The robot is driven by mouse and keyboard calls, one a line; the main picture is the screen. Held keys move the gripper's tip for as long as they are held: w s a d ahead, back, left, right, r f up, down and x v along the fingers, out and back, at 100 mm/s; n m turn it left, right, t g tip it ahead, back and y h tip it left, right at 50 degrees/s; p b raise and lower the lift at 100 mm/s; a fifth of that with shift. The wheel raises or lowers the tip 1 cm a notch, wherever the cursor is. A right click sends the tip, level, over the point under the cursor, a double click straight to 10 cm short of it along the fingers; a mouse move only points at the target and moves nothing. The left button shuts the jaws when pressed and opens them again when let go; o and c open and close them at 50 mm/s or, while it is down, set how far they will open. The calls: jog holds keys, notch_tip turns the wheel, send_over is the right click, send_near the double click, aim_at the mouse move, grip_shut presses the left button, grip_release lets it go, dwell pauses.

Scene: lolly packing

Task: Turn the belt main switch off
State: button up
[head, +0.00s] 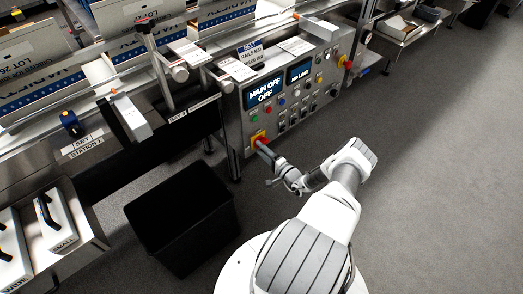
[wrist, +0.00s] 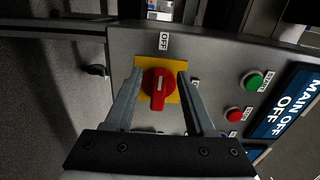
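The belt main switch (wrist: 158,88) is a red rotary knob on a yellow plate, low on the left of the control panel. In the wrist view its white mark points up, toward the label OFF (wrist: 164,42). A panel display (head: 263,90) reads MAIN OFF, OFF; part of it also shows in the wrist view (wrist: 287,107). My gripper (wrist: 157,75) is open, with one finger on each side of the knob and visible space between them and it. In the head view my gripper (head: 262,146) is at the yellow plate and hides most of the switch.
Green (wrist: 254,81) and red (wrist: 234,114) push buttons sit to the right of the switch in the wrist view. A red-and-yellow knob (head: 346,62) is at the panel's right end. A black bin (head: 182,215) stands on the floor to the left. The floor at right is clear.

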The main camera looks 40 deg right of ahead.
jog(key=s+d+p, duration=0.1)
jog(key=s+p, duration=0.2)
jog(key=s, duration=1.4)
jog(key=shift+s+d, duration=0.15)
jog(key=shift+s, duration=0.05)
